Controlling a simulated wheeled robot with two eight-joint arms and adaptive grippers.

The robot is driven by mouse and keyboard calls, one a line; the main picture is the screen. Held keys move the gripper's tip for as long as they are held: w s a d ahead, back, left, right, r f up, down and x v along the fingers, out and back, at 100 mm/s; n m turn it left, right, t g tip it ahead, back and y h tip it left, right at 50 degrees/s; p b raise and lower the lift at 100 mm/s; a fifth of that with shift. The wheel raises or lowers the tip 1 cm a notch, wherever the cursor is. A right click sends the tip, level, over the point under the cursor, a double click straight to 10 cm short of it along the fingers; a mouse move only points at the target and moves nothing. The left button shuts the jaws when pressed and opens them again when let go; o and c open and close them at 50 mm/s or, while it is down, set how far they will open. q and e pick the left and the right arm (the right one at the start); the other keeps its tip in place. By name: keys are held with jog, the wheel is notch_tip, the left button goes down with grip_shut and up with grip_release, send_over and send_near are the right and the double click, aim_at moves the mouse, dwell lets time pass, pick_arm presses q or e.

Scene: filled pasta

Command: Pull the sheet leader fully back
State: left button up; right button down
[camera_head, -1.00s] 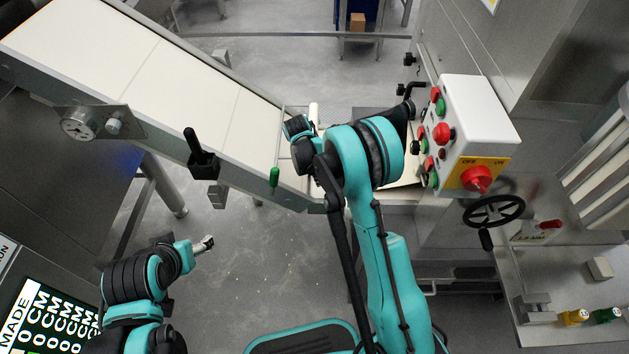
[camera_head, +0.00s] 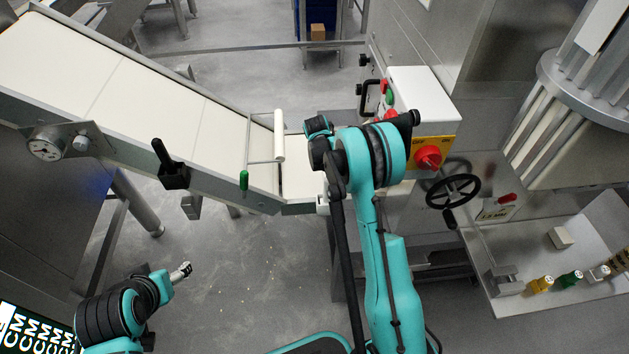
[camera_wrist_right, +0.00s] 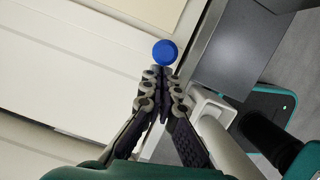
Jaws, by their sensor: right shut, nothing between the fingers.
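A pale sheet (camera_head: 150,95) lies along the sloping conveyor belt. A white roller (camera_head: 279,135) on a thin frame crosses its lower end, with a green handle (camera_head: 244,180) on the near side. I cannot tell which part is the sheet leader. My right gripper (camera_wrist_right: 160,78) is shut and empty in the right wrist view. A round blue knob (camera_wrist_right: 165,52) sits just beyond its fingertips; I cannot tell whether they touch. In the head view my right arm hides that gripper and the knob. My left gripper (camera_head: 182,271) hangs over the floor, away from the conveyor; its fingers are too small to judge.
The control box (camera_head: 421,100) with a red switch (camera_head: 428,157) stands behind my right arm. A handwheel (camera_head: 453,188) is to its right. A black lever (camera_head: 170,165) sticks up from the conveyor's near edge. A white bracket (camera_wrist_right: 208,104) is close beside the right gripper.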

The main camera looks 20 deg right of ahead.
jog(key=shift+s+d, duration=0.3)
jog(key=shift+d, duration=0.4)
jog(key=shift+s+d, duration=0.2)
jog(key=shift+d, duration=0.55)
jog(key=shift+a, duration=0.1)
